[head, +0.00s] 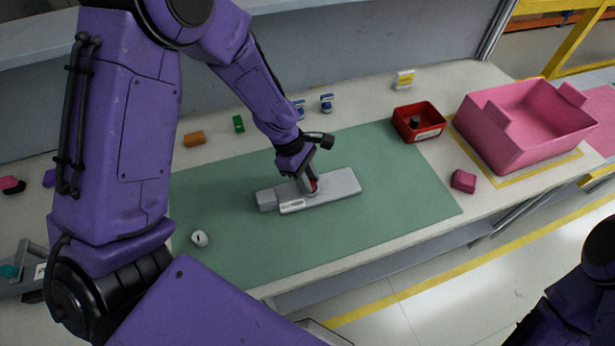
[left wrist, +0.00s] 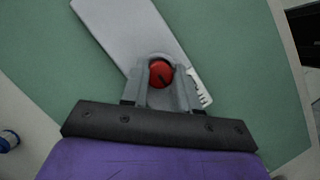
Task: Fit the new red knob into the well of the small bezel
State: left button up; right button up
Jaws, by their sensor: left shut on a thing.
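A red knob (left wrist: 161,73) sits between the fingers of my left gripper (left wrist: 160,88); a sliver of it shows in the head view (head: 314,185). My left gripper (head: 312,184) is shut on it, pointing down at the grey dashboard module (head: 342,186) on the green mat (head: 400,185). In the left wrist view the module (left wrist: 130,30) lies behind the knob. The fingers hide the small bezel and its well, so I cannot tell whether the knob is seated. My right gripper does not show; only part of my right arm is at the lower right.
A white round part (head: 199,239) lies on the mat's left. A red bin (head: 418,123) holds a dark piece. A large pink bin (head: 525,125) and a dark pink block (head: 463,181) are at the right. Small coloured blocks line the back. The mat's right side is clear.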

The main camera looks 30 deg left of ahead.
pick_arm(q)
jog(key=shift+f, duration=0.15)
jog(key=o, duration=1)
jog(key=v, duration=1.2)
jog(key=shift+p, duration=0.3)
